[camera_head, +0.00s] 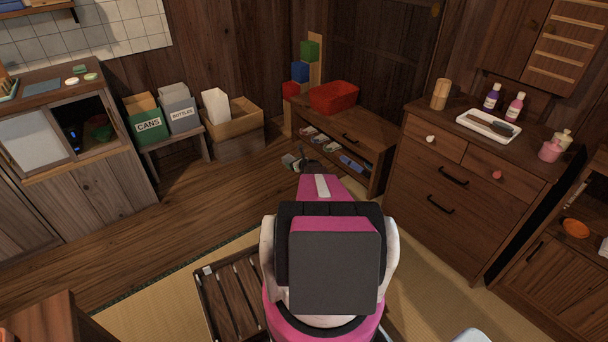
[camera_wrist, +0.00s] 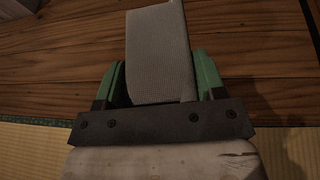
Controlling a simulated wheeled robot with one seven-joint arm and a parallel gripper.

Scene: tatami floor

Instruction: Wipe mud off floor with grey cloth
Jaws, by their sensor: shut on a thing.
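My gripper (camera_wrist: 158,72) has green fingers on both sides of the grey cloth (camera_wrist: 157,38) and is shut on it. The cloth is a pale, woven-looking strip that sticks out past the fingertips over the brown wooden floor (camera_wrist: 60,65). In the head view, my arm reaches forward and hides most of the gripper; a small grey-green bit of it shows in front of the low shoe bench. I cannot make out mud in either view. The cloth's height over the boards is hard to tell.
The low shoe bench (camera_head: 362,133) with a red bin (camera_head: 333,97) is close to the gripper. A drawer chest (camera_head: 440,200) stands right. A cardboard box (camera_head: 238,140) and a CANS bin (camera_head: 148,124) stand left at the back. Wooden floor (camera_head: 190,205) at left is clear.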

